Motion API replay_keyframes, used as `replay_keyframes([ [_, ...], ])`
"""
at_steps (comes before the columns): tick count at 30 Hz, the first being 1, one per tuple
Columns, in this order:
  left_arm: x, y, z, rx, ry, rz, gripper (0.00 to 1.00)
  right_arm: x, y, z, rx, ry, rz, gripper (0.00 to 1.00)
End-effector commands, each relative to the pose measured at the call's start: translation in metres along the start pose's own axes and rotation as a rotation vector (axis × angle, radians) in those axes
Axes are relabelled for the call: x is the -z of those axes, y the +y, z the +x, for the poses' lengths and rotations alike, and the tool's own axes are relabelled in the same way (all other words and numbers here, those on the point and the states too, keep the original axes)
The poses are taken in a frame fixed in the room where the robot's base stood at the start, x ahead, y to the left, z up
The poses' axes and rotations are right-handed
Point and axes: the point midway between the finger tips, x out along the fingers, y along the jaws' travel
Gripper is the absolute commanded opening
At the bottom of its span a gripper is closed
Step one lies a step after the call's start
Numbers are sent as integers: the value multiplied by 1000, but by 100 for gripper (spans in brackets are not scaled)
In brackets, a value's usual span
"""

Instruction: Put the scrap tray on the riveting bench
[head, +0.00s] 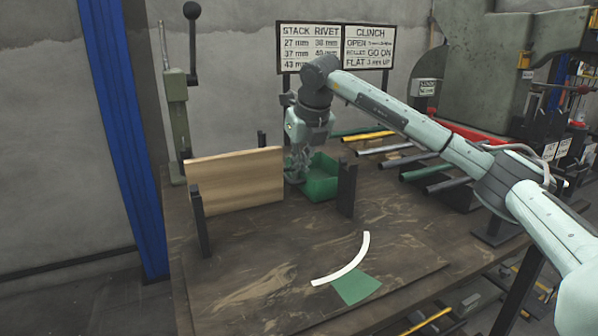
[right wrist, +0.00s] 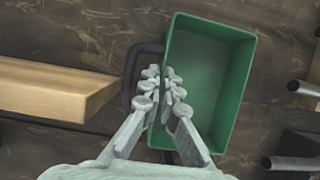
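The scrap tray is a green, open, empty-looking box (head: 321,183) on the dark wooden bench (head: 225,285), behind a dark upright post. In the right wrist view the green tray (right wrist: 225,85) fills the right half, with a dark loop handle (right wrist: 128,72) at its left side. My right gripper (head: 297,172) reaches down at the tray's left side. In the right wrist view its fingertips (right wrist: 162,84) are close together across the tray's left rim, apparently shut on it. The exact contact is partly hidden by the fingers. My left gripper is not in view.
A wooden board (head: 235,182) stands on edge left of the tray, near dark posts (head: 347,188). A white curved strip (head: 345,265) and a flat green patch (head: 355,288) mark the front of the bench. Metal bars (head: 425,172) stick out at right, near a large press (head: 480,75).

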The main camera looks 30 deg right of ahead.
Motion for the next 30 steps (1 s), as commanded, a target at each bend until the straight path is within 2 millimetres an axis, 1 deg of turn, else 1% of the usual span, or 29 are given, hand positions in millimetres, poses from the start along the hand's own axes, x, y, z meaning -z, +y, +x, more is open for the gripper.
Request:
replay_keyframes([
  [2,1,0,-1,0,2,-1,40,1,0,4,-1,-3,-1,0],
  [11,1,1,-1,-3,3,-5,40,2,0,6,-1,-4,-1,0],
  [14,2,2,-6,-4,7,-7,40,2,0,6,0,-2,-1,10],
  [15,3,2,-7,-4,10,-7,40,2,0,6,0,-2,-1,15],
  [18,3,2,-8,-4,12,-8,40,2,0,6,0,-2,-1,26],
  [26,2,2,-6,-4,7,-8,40,2,0,6,-1,-2,-1,26],
  [28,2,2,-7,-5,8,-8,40,1,0,3,-1,-2,-1,26],
  [30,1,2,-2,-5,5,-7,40,0,1,-3,-2,-5,-1,26],
])
